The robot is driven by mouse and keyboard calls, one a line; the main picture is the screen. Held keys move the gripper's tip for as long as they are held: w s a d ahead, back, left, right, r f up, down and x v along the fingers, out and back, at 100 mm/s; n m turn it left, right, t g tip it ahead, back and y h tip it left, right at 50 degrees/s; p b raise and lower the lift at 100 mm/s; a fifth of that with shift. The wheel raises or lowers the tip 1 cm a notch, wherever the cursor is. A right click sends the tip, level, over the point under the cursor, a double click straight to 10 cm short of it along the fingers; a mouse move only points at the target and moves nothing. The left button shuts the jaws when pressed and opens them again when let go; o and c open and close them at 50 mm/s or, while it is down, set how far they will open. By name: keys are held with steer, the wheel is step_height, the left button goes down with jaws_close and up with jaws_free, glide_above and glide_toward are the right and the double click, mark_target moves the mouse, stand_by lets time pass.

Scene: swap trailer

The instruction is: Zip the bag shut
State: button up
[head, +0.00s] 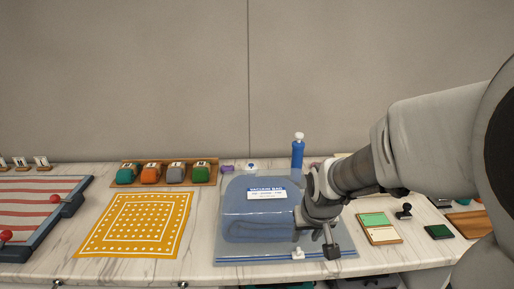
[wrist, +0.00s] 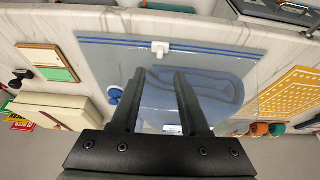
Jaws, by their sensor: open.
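The clear vacuum bag (head: 228,242) lies flat on the counter with a folded blue cloth (head: 250,215) inside and a white label on top. A blue zip strip (head: 240,261) runs along its front edge. The white zip slider (head: 298,253) sits on the strip, just left of my gripper (head: 331,252) in the head view. In the wrist view the slider (wrist: 160,48) is on the blue strip (wrist: 120,43), beyond the fingertips. My gripper (wrist: 160,72) is open and empty above the bag, its fingers apart and not touching the slider.
A blue bottle (head: 297,153) stands behind the bag. A yellow dotted cloth (head: 135,224) lies to the left, with a wooden rack of coloured items (head: 163,173) behind it. A green and cream pad (head: 379,228) and a stamp (head: 404,211) lie to the right.

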mark_target(299, 249)
steer(key=b+x, duration=0.2)
steer(key=x, duration=0.7)
steer(key=shift+w, duration=0.1)
jaws_close()
stand_by(1.2)
